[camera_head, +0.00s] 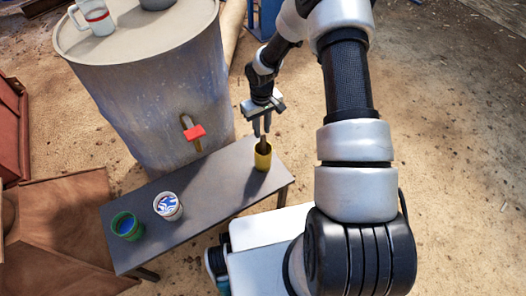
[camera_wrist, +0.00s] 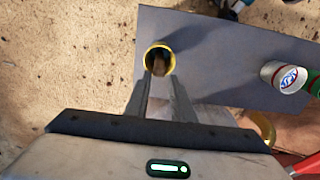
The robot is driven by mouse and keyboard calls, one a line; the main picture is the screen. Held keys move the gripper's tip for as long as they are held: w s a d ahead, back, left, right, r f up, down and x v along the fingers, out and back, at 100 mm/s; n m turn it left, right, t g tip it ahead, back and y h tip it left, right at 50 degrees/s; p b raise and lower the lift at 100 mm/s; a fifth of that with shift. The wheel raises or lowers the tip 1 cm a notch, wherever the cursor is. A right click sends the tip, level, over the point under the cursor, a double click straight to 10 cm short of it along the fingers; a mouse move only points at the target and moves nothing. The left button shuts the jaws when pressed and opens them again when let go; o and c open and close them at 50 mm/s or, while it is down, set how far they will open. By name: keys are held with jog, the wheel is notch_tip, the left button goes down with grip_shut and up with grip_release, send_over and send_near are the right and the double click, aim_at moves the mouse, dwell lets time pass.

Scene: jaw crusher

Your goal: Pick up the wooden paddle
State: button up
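The wooden paddle (camera_head: 262,147) stands in a yellow cup (camera_head: 262,160) near the right end of a dark narrow bench. Only its upper end shows above the rim; the rest is hidden inside the cup. In the wrist view the paddle (camera_wrist: 159,67) shows as a brown piece inside the round yellow cup rim (camera_wrist: 147,56). My gripper (camera_head: 262,131) points down just above the cup. In the wrist view its fingers (camera_wrist: 160,84) are apart, with the paddle's end showing between their tips. I cannot tell whether either finger touches it.
On the dark bench (camera_head: 213,183) stand a white can with a blue label (camera_head: 168,206) and a green can (camera_head: 127,226) at the left. Bare ground lies to the right.

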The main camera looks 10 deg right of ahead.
aim_at(263, 146)
notch_tip(263, 146, down, 5)
jog(key=shift+f+b, duration=0.1)
jog(key=shift+b, duration=0.4)
jog(key=shift+s+d+f+b, duration=0.1)
jog(key=shift+f+b, duration=0.35)
jog(key=shift+f, duration=0.85)
jog(key=shift+s+d+f+b, duration=0.1)
jog(key=shift+f+b, duration=0.3)
jog(key=shift+f, duration=0.9)
grip_shut()
jog(key=shift+r, duration=0.1)
